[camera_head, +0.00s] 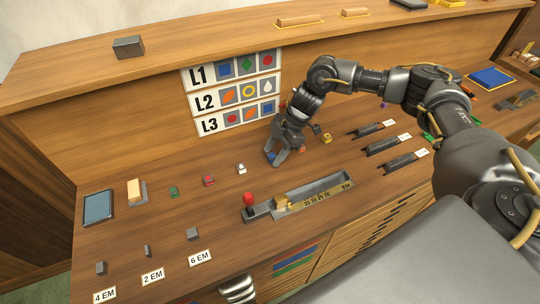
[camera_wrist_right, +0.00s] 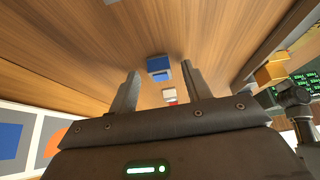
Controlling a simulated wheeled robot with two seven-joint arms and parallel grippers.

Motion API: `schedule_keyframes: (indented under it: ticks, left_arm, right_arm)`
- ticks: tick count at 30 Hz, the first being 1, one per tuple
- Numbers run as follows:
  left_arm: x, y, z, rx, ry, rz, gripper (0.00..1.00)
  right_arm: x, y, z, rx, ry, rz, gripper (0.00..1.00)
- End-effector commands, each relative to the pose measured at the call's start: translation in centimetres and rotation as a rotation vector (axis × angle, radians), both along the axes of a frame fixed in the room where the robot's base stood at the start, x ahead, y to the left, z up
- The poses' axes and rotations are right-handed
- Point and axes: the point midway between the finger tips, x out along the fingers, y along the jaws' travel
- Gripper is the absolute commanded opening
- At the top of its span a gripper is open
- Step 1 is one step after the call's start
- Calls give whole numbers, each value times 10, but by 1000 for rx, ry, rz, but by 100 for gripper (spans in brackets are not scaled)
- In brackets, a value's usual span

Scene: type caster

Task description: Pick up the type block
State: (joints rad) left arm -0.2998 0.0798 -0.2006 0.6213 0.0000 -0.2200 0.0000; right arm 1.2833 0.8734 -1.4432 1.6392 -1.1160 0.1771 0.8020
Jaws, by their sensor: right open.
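My right gripper (camera_head: 274,158) is low over the desk, its two fingers apart around a small blue type block (camera_head: 272,154), which they partly hide. In the right wrist view the blue block (camera_wrist_right: 159,66) lies between and slightly beyond the open fingertips (camera_wrist_right: 160,80); I see no finger contact. More small blocks stand in the same row: green (camera_head: 174,191), red (camera_head: 209,180), white (camera_head: 240,168), orange-red (camera_head: 302,149) and yellow (camera_head: 326,138). A white-and-red block (camera_wrist_right: 169,96) shows nearer the palm in the wrist view. My left gripper cannot be made out.
A metal casting tray with a red knob (camera_head: 249,199) lies in front of the row. The sign board (camera_head: 234,92) with L1, L2 and L3 stands behind. Several dark slotted holders (camera_head: 382,145) are at right; grey spacers (camera_head: 193,233) are at front left.

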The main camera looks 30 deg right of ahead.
Motion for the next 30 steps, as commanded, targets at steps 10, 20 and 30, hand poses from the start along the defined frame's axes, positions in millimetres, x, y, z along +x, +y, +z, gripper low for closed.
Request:
schedule_keyframes:
  ticks: [10, 20, 30]
  left_arm:
    - [-1, 0, 0, 0, 2, 0, 36]
    - [-1, 0, 0, 0, 2, 1, 36]
    - [-1, 0, -5, 0, 2, 1, 36]
  right_arm:
    - [0, 1, -1, 0, 0, 0, 34]
    - [0, 1, -1, 0, 0, 1, 0]
    - [1, 1, 6, 1, -3, 1, 0]
